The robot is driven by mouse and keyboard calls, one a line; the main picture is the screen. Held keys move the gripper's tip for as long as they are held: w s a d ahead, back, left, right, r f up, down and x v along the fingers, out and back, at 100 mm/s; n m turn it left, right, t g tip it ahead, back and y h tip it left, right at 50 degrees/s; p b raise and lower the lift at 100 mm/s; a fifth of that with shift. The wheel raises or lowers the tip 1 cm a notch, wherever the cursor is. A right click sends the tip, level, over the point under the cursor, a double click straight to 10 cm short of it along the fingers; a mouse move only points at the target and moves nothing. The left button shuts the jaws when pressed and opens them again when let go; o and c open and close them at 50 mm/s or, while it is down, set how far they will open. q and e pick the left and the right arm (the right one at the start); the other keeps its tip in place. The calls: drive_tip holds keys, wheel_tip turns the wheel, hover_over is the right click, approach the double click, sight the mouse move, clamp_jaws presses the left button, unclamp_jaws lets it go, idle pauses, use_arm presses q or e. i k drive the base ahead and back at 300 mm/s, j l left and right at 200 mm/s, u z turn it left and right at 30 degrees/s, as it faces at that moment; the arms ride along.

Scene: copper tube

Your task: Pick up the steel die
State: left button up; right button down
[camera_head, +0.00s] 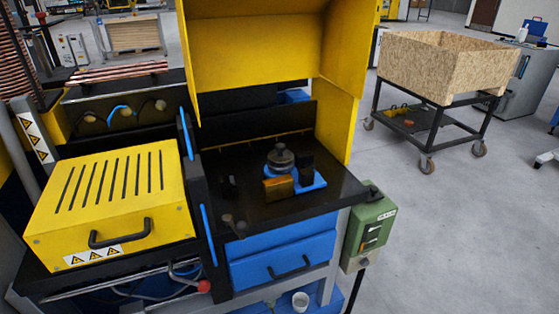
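A round, stepped grey metal part (280,157), which looks like the steel die, is on the black bench top (235,160) under the raised yellow hood. A brass-coloured block (277,189) stands just in front of it and hides its lower part. A flat blue piece (312,186) and a dark upright block lie close on its right. I cannot tell whether the die sits on the blue piece or on another support. Neither of my grippers is in view.
The raised yellow hood (255,48) is above and behind the bench top. A yellow slotted cover (112,200) with a black handle is on the left. A green control box (370,225) is at the bench's right. A wooden crate (445,65) on a wheeled cart stands farther right; the floor between is clear.

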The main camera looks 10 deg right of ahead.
sight(281, 160)
drive_tip(key=i+l+u, duration=0.1)
drive_tip(key=l, duration=0.35)
drive_tip(key=i+l, duration=0.2)
drive_tip(key=l, duration=0.25)
drive_tip(key=i+l+u, duration=0.15)
drive_tip(key=l, duration=0.75)
drive_tip(key=i+u, duration=0.05)
drive_tip(key=i, duration=0.05)
